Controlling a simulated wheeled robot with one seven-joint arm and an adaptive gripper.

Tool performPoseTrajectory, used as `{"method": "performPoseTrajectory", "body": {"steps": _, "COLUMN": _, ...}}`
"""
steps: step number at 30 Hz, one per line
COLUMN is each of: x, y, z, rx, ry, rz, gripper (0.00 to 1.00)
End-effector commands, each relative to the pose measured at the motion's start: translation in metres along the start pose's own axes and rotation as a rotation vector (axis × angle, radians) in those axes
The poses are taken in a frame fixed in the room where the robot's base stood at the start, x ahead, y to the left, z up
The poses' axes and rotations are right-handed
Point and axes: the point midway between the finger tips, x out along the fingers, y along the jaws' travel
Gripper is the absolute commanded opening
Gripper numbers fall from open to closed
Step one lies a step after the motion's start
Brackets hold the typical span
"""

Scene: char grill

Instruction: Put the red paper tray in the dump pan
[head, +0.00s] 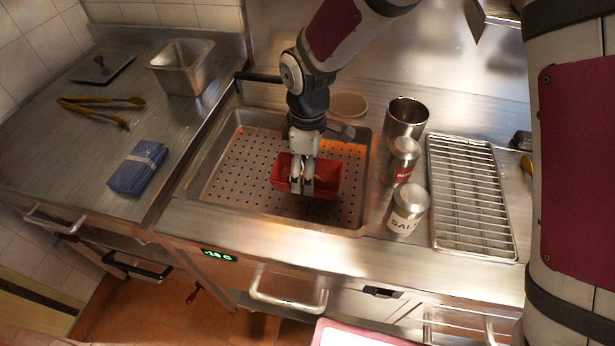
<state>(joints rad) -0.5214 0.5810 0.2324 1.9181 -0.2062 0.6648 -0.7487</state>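The red paper tray (326,180) is in the perforated dump pan (235,164), right of the pan's middle. My gripper (302,190) points down at the tray's left half, with its fingertips at or inside the tray. The two fingers look close together. I cannot tell whether they pinch a tray wall or whether the tray rests on the pan floor. The dump pan is a wide metal basin set into the counter, with holes across its floor. My arm hides part of its back edge.
Two labelled shakers (408,209) and a metal cup (406,117) stand right of the pan, beside a wire rack (470,195). On the left counter are a blue cloth (138,167), tongs (100,103) and a deep metal pan (182,67). The pan's left half is clear.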

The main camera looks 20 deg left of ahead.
Motion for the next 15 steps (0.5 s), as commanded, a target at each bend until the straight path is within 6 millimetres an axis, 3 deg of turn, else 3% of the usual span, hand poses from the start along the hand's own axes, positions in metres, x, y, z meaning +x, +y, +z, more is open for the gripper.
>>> {"method": "performPoseTrajectory", "body": {"steps": 9, "x": 0.036, "y": -0.001, "z": 0.000, "rx": -0.001, "ry": -0.001, "rz": -0.001, "gripper": 0.45}}
{"method": "performPoseTrajectory", "body": {"steps": 15, "x": 0.036, "y": 0.000, "z": 0.000, "rx": 0.000, "ry": 0.000, "rz": 0.000, "gripper": 0.45}}
